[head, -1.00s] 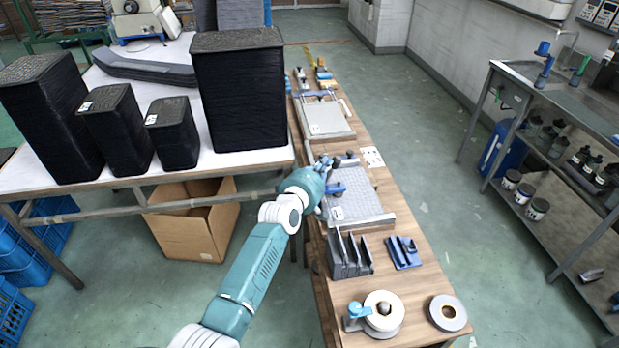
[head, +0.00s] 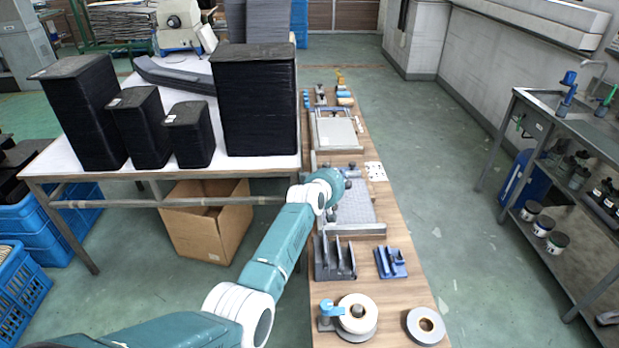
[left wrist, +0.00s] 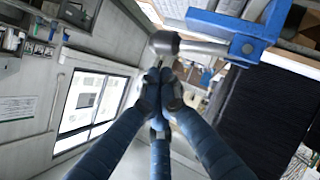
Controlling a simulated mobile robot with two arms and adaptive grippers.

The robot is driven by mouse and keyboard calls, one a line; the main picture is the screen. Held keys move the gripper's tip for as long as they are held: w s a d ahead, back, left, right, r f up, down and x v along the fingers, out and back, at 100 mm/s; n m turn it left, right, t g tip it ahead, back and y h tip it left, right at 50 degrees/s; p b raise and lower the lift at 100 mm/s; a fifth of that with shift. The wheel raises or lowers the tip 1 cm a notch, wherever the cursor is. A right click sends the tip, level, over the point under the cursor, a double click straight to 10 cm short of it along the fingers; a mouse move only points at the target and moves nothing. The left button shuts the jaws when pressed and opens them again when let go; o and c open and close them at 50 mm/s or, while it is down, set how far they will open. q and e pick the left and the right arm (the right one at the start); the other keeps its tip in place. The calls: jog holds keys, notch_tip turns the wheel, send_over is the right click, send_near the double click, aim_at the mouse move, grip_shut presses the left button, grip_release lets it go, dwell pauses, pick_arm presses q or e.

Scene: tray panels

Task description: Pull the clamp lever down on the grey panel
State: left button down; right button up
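The grey panel (head: 360,212) lies on the narrow wooden bench, with a raised grey rim along its near edge. My left gripper (head: 346,180) is over the panel's far left part and hides much of the clamp there. In the left wrist view, the clamp lever (left wrist: 200,46) is a metal rod with a rounded grey knob, running from a blue bracket (left wrist: 243,45). The fingers of my left gripper (left wrist: 161,76) are drawn together with their tips right at the knob. Nothing shows between them; whether they touch the knob is unclear. My right gripper is not in view.
A paler panel (head: 335,136) lies farther along the bench. Nearer are a dark slotted rack (head: 335,262), a blue fixture (head: 391,262) and tape rolls (head: 426,325). Tall black stacks (head: 255,105) stand on the white table to the left. The floor right of the bench is clear.

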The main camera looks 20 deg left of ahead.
pick_arm(q)
jog(key=shift+w+d+f, duration=0.15)
jog(key=shift+d+f, duration=0.25)
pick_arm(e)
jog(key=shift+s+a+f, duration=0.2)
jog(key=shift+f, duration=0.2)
pick_arm(q)
jog(key=s+d+r+p, duration=0.1)
jog(key=s+r+p, duration=0.1)
jog(key=s+r, duration=0.7)
jog(key=shift+r, duration=0.25)
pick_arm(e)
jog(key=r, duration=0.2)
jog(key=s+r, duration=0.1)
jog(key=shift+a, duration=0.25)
pick_arm(q)
jog(key=shift+d, duration=0.1)
jog(key=shift+f, duration=0.1)
